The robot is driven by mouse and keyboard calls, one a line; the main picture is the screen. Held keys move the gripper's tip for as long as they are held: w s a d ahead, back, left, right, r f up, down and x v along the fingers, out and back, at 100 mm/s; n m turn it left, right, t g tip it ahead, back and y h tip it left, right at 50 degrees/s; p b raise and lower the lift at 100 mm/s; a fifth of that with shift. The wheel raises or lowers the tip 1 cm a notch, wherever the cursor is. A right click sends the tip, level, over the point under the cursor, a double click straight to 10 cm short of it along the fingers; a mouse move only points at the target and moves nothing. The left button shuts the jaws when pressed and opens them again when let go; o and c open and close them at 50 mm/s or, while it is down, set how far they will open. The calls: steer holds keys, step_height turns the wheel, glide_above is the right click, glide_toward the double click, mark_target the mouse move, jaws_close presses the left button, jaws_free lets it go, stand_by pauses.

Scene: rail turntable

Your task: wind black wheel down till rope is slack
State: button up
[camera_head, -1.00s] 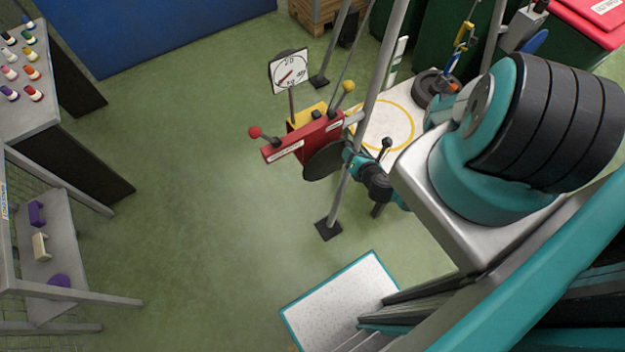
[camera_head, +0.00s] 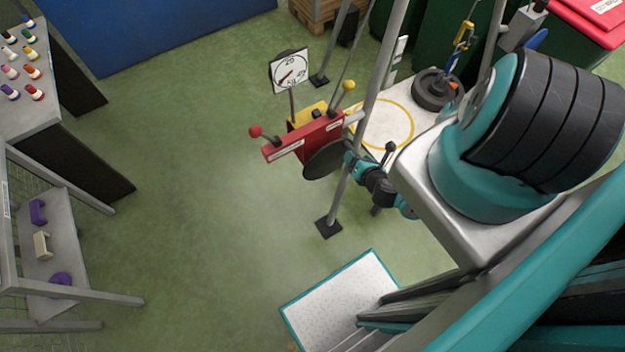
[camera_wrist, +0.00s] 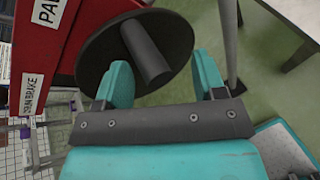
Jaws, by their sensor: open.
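The black wheel (camera_head: 325,160) is a dark disc on the side of the red winch box (camera_head: 303,138). In the wrist view the wheel (camera_wrist: 95,62) fills the upper middle, with a dark cylindrical handle (camera_wrist: 146,50) standing out from its face. My gripper (camera_wrist: 161,80) is open, with one teal finger on each side of the handle's near end; I cannot tell whether either touches it. In the head view my gripper (camera_head: 352,160) is beside the wheel's right edge. A blue and yellow hook assembly (camera_head: 460,42) runs down to a black weight (camera_head: 437,88). Rope tension is unclear.
A dial gauge (camera_head: 290,71) stands behind the winch. Metal posts (camera_head: 352,150) rise close to my gripper. A white platform with a yellow ring (camera_head: 385,125) lies behind. Shelves and a bench (camera_head: 30,115) are at left. Open green floor (camera_head: 200,200) lies between.

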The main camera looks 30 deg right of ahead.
steer(key=s, duration=0.6)
stand_by(0.3)
steer(key=shift+r, duration=0.1)
stand_by(0.3)
